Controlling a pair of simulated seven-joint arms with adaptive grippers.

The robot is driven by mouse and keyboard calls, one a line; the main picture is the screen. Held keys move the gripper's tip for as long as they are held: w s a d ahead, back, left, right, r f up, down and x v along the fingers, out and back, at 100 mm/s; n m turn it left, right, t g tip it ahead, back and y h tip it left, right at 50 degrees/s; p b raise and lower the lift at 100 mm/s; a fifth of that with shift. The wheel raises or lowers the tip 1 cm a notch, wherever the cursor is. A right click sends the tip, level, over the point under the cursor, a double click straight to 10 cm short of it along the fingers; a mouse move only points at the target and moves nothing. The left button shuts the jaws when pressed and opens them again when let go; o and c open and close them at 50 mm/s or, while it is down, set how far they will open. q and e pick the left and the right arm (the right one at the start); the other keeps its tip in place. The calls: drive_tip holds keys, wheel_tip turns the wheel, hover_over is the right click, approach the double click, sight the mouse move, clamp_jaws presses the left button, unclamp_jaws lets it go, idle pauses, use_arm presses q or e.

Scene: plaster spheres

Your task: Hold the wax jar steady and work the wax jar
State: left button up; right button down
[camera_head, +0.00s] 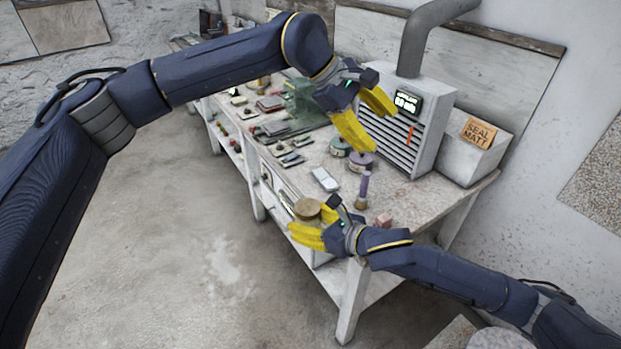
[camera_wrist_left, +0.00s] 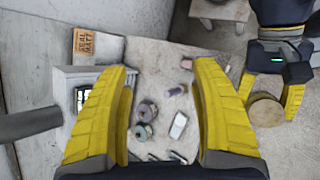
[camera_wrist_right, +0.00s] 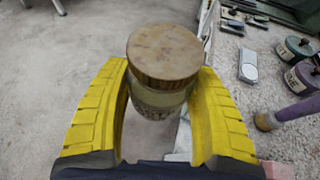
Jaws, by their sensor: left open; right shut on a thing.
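The wax jar (camera_head: 307,209) is a pale jar with a round brown lid and partly readable lettering, clearest in the right wrist view (camera_wrist_right: 163,55). My right gripper (camera_head: 318,224) is shut on its body, fingers on both sides, and holds it upright in front of the bench edge. The lid stands clear above the fingers. My left gripper (camera_head: 381,130) is open and empty above the bench, farther back and to the right of the jar. In the left wrist view, the jar (camera_wrist_left: 265,110) is to the right of my left fingers, well apart from them.
The bench (camera_head: 310,155) carries two round tins (camera_head: 361,162), a white handheld device (camera_head: 325,179), a purple-handled brush (camera_head: 363,190) and a pink block (camera_head: 384,220). A vented grey unit (camera_head: 425,130) with a duct and a "SEAL MATT" box (camera_head: 476,150) stand behind. The floor left of the bench is clear.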

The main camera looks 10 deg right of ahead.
sight(310, 206)
use_arm(q)
drive_tip(key=s+a+f+m+y, duration=0.1)
drive_tip(key=a+f+m+y, duration=0.1)
drive_tip(key=a+f+m, duration=0.1)
drive_tip(key=s+a+f+m+t+y, duration=0.1)
drive_tip(key=a+f+m+y, duration=0.2)
drive_tip(key=a, duration=0.2)
drive_tip(key=s+a+f+m+y, duration=0.1)
drive_tip(key=a+f+m+y, duration=0.1)
drive_tip(key=a+f+m, duration=0.1)
drive_tip(key=shift+a+f+y, duration=0.3)
drive_tip(key=shift+a+y, duration=0.1)
drive_tip(key=shift+a, duration=0.25)
drive_tip(key=shift+a+m, duration=0.35)
drive_tip(key=shift+m, duration=0.15)
drive_tip(key=shift+s+a+m+y, duration=0.25)
drive_tip(key=shift+a+m+y, duration=0.15)
drive_tip(key=shift+m, duration=0.2)
drive_tip(key=shift+f, duration=4.05)
